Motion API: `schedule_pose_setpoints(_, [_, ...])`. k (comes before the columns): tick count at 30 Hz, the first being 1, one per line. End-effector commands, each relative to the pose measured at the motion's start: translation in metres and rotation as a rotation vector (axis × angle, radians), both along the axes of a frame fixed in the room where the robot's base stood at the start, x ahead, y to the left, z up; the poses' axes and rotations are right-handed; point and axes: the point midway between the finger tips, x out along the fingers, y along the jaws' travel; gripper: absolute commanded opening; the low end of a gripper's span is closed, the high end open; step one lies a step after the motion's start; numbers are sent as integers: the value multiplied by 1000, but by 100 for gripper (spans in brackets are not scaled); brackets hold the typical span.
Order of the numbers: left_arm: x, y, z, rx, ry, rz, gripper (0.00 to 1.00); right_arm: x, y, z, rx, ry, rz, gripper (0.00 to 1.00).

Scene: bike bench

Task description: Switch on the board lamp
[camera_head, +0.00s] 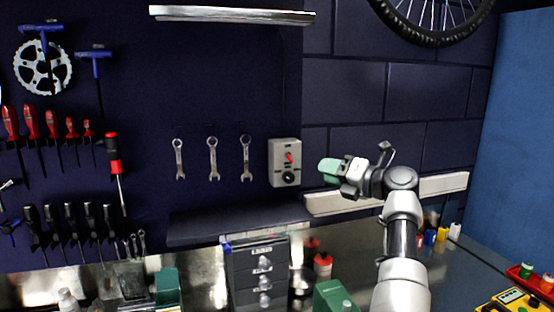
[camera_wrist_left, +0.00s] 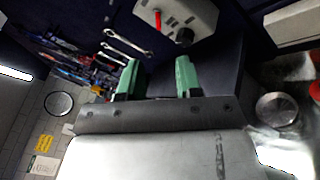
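A grey switch box (camera_head: 285,168) with a red lever (camera_head: 289,158) and a round black knob (camera_head: 288,178) is fixed to the right edge of the dark tool board. A long metal lamp (camera_head: 232,14) hangs above the board; I cannot tell if it is lit. My left gripper (camera_head: 328,171) is to the right of the box and apart from it, its green fingertips towards it. In the left wrist view the fingers (camera_wrist_left: 158,80) are spread with nothing between them, and the box (camera_wrist_left: 200,17) with its red lever (camera_wrist_left: 157,18) shows beyond them. My right gripper is not in view.
Wrenches (camera_head: 212,158) hang left of the box. A dark shelf (camera_head: 238,220) and grey drawers (camera_head: 258,272) are below it. A green box (camera_head: 333,298) and a red-capped bottle (camera_head: 322,266) stand on the bench. A bicycle wheel (camera_head: 432,38) hangs upper right. The space before the box looks clear.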

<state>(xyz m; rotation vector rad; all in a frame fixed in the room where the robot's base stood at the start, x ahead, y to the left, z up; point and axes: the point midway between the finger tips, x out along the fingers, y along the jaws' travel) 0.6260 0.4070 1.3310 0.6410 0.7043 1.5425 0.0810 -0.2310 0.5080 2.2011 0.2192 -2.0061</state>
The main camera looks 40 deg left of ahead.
Motion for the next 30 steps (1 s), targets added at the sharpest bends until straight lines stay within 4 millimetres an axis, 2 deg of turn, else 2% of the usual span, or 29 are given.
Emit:
schedule_pose_setpoints(5, [-3, 22, 3, 0, 1, 4, 35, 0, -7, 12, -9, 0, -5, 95])
schedule_pose_setpoints(11, [-6, 62, 4, 0, 3, 4, 35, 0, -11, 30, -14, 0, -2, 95])
schedule_pose_setpoints(18, [-9, 97, 2, 1, 2, 3, 35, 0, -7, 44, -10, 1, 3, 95])
schedule_pose_setpoints(23, [-9, 105, 0, -1, 1, 1, 35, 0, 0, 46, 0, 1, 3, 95])
schedule_pose_setpoints(30, [-9, 106, -1, -1, 1, 1, 35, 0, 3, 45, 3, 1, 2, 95])
